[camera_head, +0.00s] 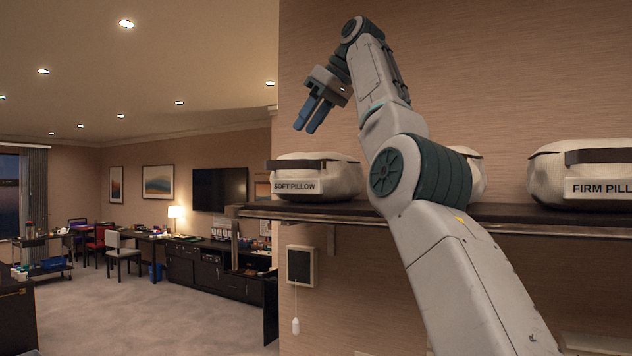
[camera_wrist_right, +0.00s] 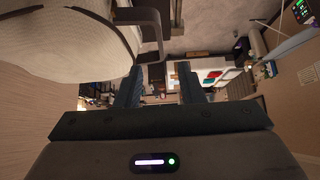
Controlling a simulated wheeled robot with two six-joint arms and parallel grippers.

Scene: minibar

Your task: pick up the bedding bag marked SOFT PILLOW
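The bedding bag marked SOFT PILLOW (camera_head: 335,178) is cream with a dark strap handle and a white label. It sits at the left end of the wall shelf. My right gripper (camera_head: 305,129) is above it in the head view, blue fingers pointing down and left, apart from the bag. In the right wrist view the fingers (camera_wrist_right: 160,70) are spread with a gap between them. A pale bag (camera_wrist_right: 60,40) fills the upper left there, its dark handle (camera_wrist_right: 150,25) reaching near the fingertips; its label is hidden. My left gripper is not in view.
The dark shelf (camera_head: 520,214) runs along the wall. A bag marked FIRM PILLOW (camera_head: 585,172) sits at its right; another bag (camera_head: 478,175) is mostly hidden behind my right arm. A wall box (camera_head: 300,265) hangs below. Open carpet (camera_head: 160,320) lies to the left.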

